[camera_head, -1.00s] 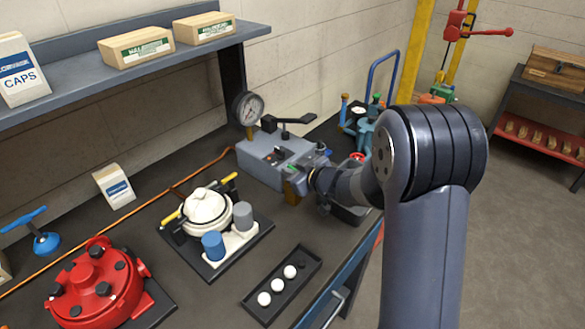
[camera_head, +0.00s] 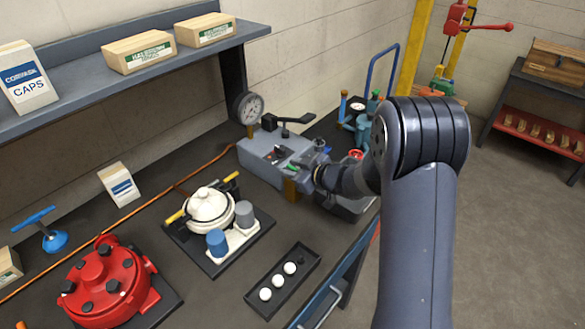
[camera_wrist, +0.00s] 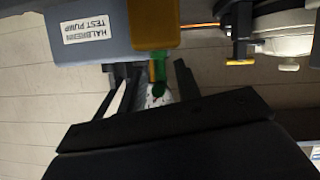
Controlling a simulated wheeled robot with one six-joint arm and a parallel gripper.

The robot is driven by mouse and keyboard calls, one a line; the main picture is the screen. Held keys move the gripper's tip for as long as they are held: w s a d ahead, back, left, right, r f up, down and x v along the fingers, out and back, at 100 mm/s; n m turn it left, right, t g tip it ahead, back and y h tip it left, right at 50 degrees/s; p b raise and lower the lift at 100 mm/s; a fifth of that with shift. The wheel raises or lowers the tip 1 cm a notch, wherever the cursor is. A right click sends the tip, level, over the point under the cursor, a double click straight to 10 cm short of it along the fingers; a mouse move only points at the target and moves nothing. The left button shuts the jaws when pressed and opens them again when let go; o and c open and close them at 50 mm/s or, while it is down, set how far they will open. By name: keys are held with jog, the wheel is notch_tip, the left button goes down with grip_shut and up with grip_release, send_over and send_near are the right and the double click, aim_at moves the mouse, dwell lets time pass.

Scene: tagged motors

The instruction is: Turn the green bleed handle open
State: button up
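The grey test pump (camera_head: 258,152) stands on the bench with its labelled face also in the wrist view (camera_wrist: 88,30). The green bleed handle (camera_wrist: 158,84) sticks out beside a yellow block (camera_wrist: 153,22) on the pump. A small green part (camera_head: 292,166) on the pump shows in the head view. My gripper (camera_wrist: 152,76) is at the pump, its dark fingers apart on either side of the green handle. A gap shows between fingers and handle, so I see no firm grip. In the head view the fingertips are mostly hidden by the wrist and pump.
A pressure gauge (camera_head: 249,108) and a black lever (camera_head: 286,119) rise at the pump's back. A white-lidded motor on a tray (camera_head: 250,243), a black ball tray (camera_head: 254,293) and a red motor (camera_head: 108,285) stand in front and left. A blue-green device (camera_head: 362,125) stands behind my arm.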

jog(key=b+v, duration=0.1)
jog(key=v, duration=1)
jog(key=shift+w+a, duration=0.1)
jog(key=p+x, duration=0.1)
jog(key=x, duration=1)
jog(key=shift+f+b, duration=0.2)
jog(key=shift+b, duration=0.2)
jog(key=shift+r, duration=0.15)
jog(key=shift+r+p, duration=0.15)
jog(key=shift+p, duration=0.25)
